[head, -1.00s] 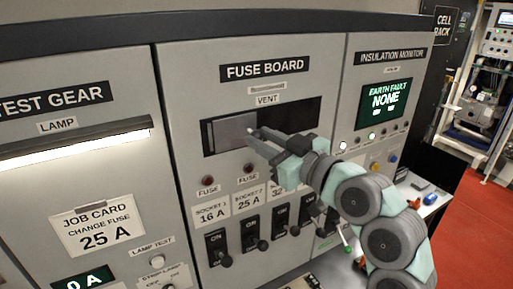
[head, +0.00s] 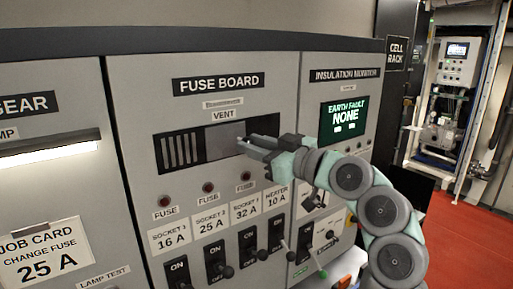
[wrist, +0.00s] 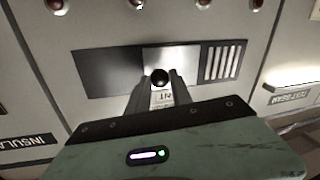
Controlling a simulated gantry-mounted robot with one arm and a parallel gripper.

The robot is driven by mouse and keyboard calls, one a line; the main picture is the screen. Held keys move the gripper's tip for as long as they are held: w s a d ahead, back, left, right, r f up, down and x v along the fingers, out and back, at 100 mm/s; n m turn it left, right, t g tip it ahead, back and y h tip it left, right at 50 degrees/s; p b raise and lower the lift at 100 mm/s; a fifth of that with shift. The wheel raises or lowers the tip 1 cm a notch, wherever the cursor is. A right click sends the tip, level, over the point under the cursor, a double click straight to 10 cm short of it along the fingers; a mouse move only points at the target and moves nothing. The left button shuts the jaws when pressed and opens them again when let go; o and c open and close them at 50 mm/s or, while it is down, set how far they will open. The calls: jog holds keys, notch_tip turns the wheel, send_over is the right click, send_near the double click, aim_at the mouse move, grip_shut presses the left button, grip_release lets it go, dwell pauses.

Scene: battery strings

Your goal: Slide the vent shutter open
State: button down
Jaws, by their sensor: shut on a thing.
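The vent shutter (head: 222,142) is a plain grey plate in a dark slot under the VENT label of the fuse board. To its left, pale vertical vent slats (head: 180,151) are uncovered. My gripper (head: 243,146) reaches in from the right at the shutter's right part. In the wrist view, where the panel appears upside down, my gripper (wrist: 160,82) is shut on the dark round shutter knob (wrist: 160,77). The shutter plate (wrist: 183,59) lies between the slats (wrist: 222,62) on the right and the dark slot (wrist: 108,72) on the left.
Below the vent are red fuse lamps (head: 208,187) and a row of black switches (head: 217,263). The insulation monitor (head: 345,121) reads EARTH FAULT NONE to the right, behind and above my arm. A job card (head: 42,254) hangs at the left.

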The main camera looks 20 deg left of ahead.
jog(key=c, duration=1.1)
grip_release()
jog(key=shift+w+d, duration=0.15)
jog(key=shift+w, duration=0.05)
jog(key=shift+c, duration=0.2)
jog(key=b+v, duration=0.1)
jog(key=v, duration=0.9)
jog(key=shift+s+d, duration=0.2)
jog(key=shift+d, duration=0.15)
